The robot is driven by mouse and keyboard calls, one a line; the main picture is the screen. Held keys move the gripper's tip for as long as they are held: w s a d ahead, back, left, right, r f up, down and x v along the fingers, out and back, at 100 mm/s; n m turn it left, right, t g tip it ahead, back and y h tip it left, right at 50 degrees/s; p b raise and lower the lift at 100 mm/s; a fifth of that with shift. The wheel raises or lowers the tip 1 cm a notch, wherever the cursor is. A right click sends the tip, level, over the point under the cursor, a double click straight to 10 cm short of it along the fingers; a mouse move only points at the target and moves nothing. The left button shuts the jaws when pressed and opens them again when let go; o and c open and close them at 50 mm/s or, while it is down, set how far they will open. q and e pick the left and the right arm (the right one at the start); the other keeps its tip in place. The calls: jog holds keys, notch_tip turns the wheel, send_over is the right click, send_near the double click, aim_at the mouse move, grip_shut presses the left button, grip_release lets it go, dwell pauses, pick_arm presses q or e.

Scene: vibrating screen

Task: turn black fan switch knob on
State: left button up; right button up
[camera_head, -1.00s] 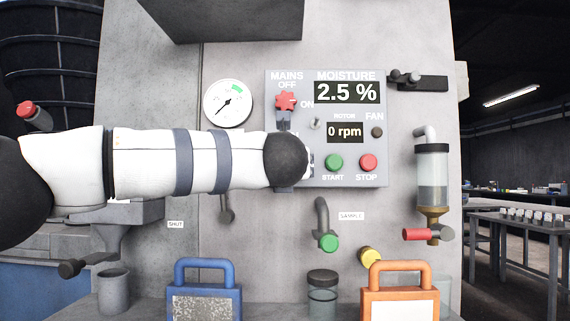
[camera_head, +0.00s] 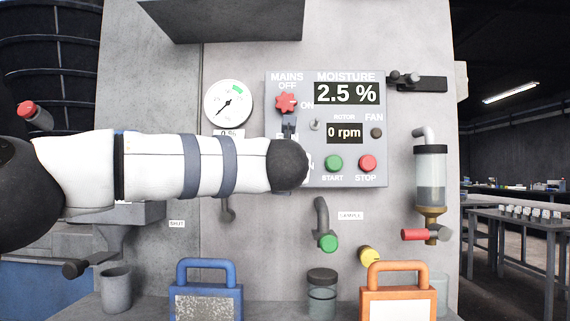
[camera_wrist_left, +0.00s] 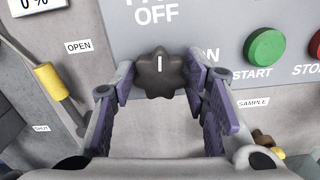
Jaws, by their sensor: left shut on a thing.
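The black fan switch knob (camera_wrist_left: 158,84) sits on the grey panel, under an OFF label and left of an ON label, in the left wrist view. Its white mark points straight up toward OFF. My left gripper (camera_wrist_left: 161,76) has its two purple-padded fingers on either side of the knob and is shut on it. In the head view my left arm hides the knob; part of the gripper (camera_head: 289,127) shows just above the wrist. My right gripper is not in view.
The red mains knob (camera_head: 286,102) is just above my gripper. The green START button (camera_head: 334,162) and red STOP button (camera_head: 367,162) are close on the right. A yellow-handled lever (camera_wrist_left: 55,80) stands left of the knob. A pressure gauge (camera_head: 228,103) is up and left.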

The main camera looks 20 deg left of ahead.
pick_arm(q)
jog(key=m+p, duration=0.4)
jog(key=m, duration=1.2)
jog(key=shift+m, duration=0.3)
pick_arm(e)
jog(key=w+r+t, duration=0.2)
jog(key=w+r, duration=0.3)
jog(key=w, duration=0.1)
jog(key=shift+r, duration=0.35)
pick_arm(q)
jog(key=o, duration=1.1)
jog(key=v, duration=1.2)
